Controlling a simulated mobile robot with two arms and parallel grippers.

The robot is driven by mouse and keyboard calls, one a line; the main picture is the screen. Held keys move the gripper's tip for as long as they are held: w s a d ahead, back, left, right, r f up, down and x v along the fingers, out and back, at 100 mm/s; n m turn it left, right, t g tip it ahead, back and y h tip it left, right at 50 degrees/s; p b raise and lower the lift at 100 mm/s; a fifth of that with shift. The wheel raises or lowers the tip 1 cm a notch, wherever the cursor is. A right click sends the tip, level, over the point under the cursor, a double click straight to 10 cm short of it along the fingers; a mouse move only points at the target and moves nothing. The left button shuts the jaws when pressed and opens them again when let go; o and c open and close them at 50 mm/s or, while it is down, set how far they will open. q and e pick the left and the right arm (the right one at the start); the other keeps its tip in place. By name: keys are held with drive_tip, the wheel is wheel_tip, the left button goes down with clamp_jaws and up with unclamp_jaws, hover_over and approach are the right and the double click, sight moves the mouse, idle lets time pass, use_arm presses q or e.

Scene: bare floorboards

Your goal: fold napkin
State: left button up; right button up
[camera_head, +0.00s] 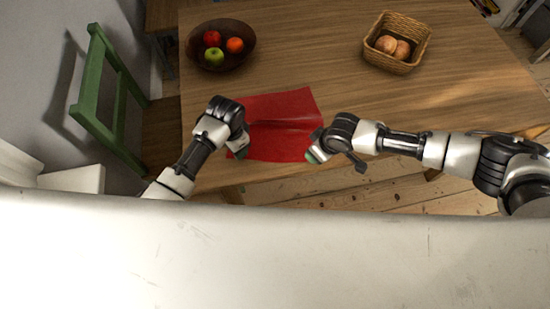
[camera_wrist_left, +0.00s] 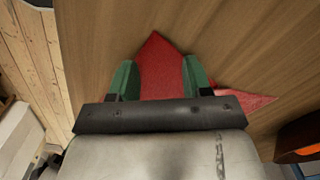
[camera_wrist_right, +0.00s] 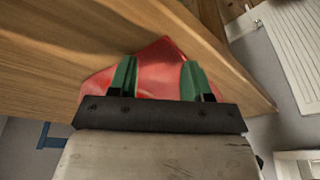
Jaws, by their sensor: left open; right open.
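A red napkin (camera_head: 283,108) lies on the wooden table near its front edge, with a crease or raised ridge across its middle. My left gripper (camera_head: 240,152) is at the napkin's left side. In the left wrist view its green fingers (camera_wrist_left: 160,80) are apart, with a corner of the napkin (camera_wrist_left: 160,62) between and beyond them. My right gripper (camera_head: 314,155) is at the napkin's front right corner. In the right wrist view its green fingers (camera_wrist_right: 158,78) are apart, with red cloth (camera_wrist_right: 160,70) between them. I cannot tell whether either gripper touches the cloth.
A dark bowl (camera_head: 221,60) with red, orange and green fruit stands at the back left of the table (camera_head: 310,50). A wicker basket (camera_head: 397,62) with round brown items stands at the back right. A green chair (camera_head: 95,90) stands left of the table. The table's middle is clear.

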use_arm(q)
drive_tip(key=shift+f, duration=0.1)
idle(0.4)
drive_tip(key=shift+c, duration=0.4)
use_arm(e)
drive_tip(key=shift+c, duration=0.4)
use_arm(q)
drive_tip(key=shift+s, duration=0.1)
clamp_jaws()
use_arm(e)
clamp_jaws()
